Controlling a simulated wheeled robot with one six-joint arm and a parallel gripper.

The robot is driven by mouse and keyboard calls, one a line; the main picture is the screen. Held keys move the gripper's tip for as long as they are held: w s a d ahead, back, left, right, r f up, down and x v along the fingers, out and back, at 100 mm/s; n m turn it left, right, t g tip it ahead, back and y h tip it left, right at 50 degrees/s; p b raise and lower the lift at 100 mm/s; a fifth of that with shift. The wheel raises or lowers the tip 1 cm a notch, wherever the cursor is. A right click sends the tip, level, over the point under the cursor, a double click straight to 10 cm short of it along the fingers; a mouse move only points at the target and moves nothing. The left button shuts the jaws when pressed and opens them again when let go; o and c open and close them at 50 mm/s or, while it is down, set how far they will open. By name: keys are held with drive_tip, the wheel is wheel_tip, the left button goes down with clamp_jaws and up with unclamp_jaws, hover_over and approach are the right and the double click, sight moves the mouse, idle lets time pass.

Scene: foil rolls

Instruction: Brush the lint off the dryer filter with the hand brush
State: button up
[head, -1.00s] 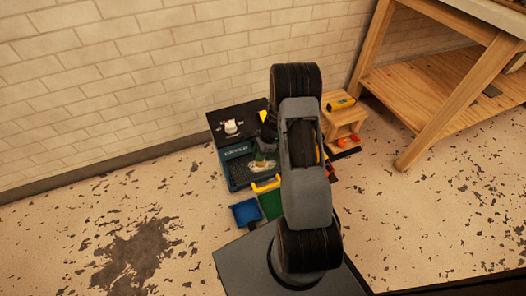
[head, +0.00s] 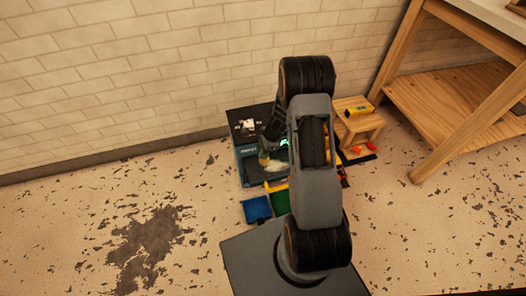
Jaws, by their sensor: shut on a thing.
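The dryer filter seems to be the dark mesh panel in the teal-fronted case (head: 243,170), below and left of my wrist. A pale clump that looks like lint (head: 274,165) lies over it. My gripper (head: 268,150) is low over the case, partly hidden by my own arm. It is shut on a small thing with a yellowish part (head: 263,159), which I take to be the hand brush. Its bristles are too small to make out, and I cannot tell whether it touches the filter.
A blue bin (head: 257,209) and a green bin (head: 281,197) stand in front of the case. A white item (head: 248,125) sits on its black top. To the right are a small wooden stool (head: 357,124) with a yellow item (head: 358,109) and a large wooden bench (head: 450,98). Floor at left is clear.

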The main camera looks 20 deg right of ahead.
drive_tip(key=shift+r+p, duration=1.2)
drive_tip(key=shift+r, duration=0.6)
drive_tip(key=shift+f, duration=0.1)
